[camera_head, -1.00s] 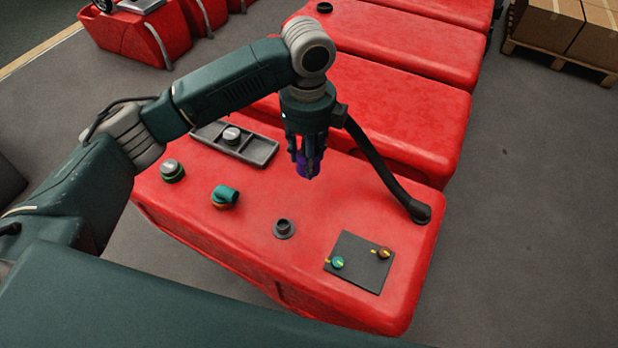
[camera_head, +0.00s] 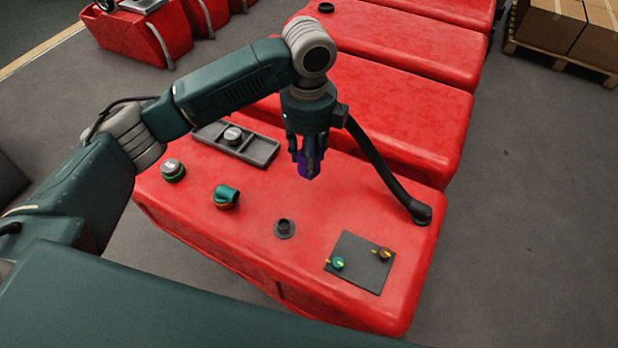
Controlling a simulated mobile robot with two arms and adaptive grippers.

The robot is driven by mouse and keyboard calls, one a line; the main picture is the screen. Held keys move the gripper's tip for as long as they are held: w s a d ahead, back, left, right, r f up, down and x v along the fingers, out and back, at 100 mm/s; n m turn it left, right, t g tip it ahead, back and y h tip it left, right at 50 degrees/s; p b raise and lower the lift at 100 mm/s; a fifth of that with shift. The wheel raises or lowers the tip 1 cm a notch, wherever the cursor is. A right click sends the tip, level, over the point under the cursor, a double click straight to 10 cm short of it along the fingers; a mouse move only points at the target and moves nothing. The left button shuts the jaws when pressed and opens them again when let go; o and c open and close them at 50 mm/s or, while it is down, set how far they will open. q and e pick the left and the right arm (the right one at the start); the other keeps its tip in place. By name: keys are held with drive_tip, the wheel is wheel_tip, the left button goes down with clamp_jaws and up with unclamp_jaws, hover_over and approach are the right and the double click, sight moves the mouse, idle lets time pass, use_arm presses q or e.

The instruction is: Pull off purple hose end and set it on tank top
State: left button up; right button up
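My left gripper (camera_head: 308,170) points down above the nearest red tank (camera_head: 190,215). It is shut on the purple hose end (camera_head: 308,165), which is mostly hidden between the fingers. The black hose (camera_head: 378,160) runs from behind the gripper down to a black fitting at the tank top's right corner. A bare black spigot (camera_head: 285,228) stands on the tank top, below and slightly left of the gripper. The hose end is apart from the spigot. My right gripper is not in view.
The tank top also carries a grey tray (camera_head: 262,152) with a grey cap, a green-ringed cap (camera_head: 173,170), a teal elbow fitting (camera_head: 227,194) and a dark panel (camera_head: 345,250) with two knobs. More red tanks stand behind. Boxes on a pallet (camera_head: 560,50) are at upper right.

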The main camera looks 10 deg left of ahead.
use_arm(q)
drive_tip(key=shift+w, duration=0.15)
drive_tip(key=w, duration=1.1)
drive_tip(key=shift+d+b, duration=0.35)
drive_tip(key=shift+d, duration=0.1)
idle(2.2)
drive_tip(key=shift+w+d+b, duration=0.15)
drive_tip(key=shift+w+b, duration=0.45)
drive_tip(key=shift+w, duration=0.95)
drive_tip(key=shift+f, duration=0.15)
